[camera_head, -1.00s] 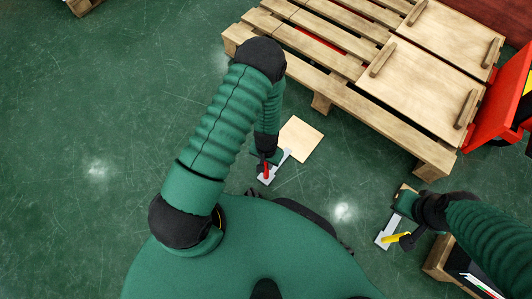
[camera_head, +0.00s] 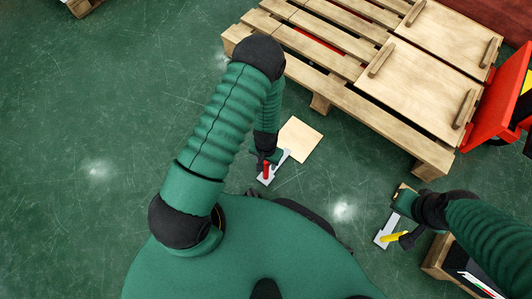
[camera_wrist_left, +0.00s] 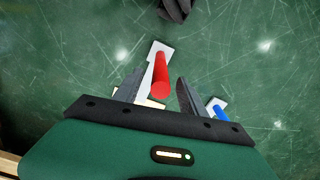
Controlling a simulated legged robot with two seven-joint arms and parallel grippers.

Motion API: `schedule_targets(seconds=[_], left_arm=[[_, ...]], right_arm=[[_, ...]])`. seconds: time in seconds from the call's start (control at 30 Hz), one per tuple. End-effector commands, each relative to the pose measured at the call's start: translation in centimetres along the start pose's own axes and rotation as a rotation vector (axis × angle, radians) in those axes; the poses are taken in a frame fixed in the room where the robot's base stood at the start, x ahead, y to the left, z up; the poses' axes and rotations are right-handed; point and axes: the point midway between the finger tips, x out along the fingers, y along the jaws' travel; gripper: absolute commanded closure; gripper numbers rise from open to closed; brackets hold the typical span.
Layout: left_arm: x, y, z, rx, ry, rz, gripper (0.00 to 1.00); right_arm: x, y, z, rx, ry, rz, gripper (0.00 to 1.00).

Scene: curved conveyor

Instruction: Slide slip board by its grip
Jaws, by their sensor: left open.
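Two light wooden boards with wooden bar grips lie on the pallet; the nearer board (camera_head: 420,87) has a grip (camera_head: 382,58) on its left and another (camera_head: 465,108) on its right. On the floor is a pale square board (camera_head: 302,138), with a grey metal strip beside it carrying a red handle (camera_head: 266,171). My left gripper (camera_wrist_left: 158,88) is open, its fingers on either side of the red handle (camera_wrist_left: 160,74) in the left wrist view; contact is unclear. My right gripper (camera_head: 408,213) is near a yellow handle (camera_head: 392,238) on another grey strip; its jaws are not clear.
The slatted pallet (camera_head: 325,75) fills the upper right. A red bin (camera_head: 495,105) stands at its right, and a wooden crate (camera_head: 437,262) lies below right. A blue handle (camera_wrist_left: 217,112) shows in the left wrist view.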

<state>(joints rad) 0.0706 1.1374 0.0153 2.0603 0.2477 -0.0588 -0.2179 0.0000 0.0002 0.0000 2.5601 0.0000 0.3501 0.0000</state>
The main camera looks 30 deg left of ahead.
Motion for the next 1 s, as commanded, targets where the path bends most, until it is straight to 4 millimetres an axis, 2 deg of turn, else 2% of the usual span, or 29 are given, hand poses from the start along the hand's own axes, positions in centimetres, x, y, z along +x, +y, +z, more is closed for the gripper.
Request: schedule_targets(seconds=[0.03,0.1,0.4,0.5,0.7,1.0], left_arm=[[-1.9,0.0,0.0,0.0,0.001,0.0,0.51],[-3.7,0.0,-0.1,0.0,0.001,0.0,0.51],[-11.1,0.0,-0.1,0.002,0.002,0.0,0.51],[-13.1,0.0,0.0,0.001,0.0,0.0,0.51],[-14.9,0.0,-0.1,0.001,0.0,0.0,0.51],[-14.9,0.0,0.0,0.001,-0.001,0.0,0.51]], right_arm=[[-1.4,0.0,-0.3,0.0,0.0,0.0,1.0],[-2.6,0.0,-0.6,0.0,0.0,0.0,1.0],[-6.7,0.0,-1.6,0.0,0.001,0.0,1.0],[-7.7,0.0,-1.8,0.0,0.0,0.0,1.0],[-8.5,0.0,-2.0,0.0,0.0,0.0,1.0],[-8.4,0.0,-2.0,0.0,0.0,0.0,1.0]])
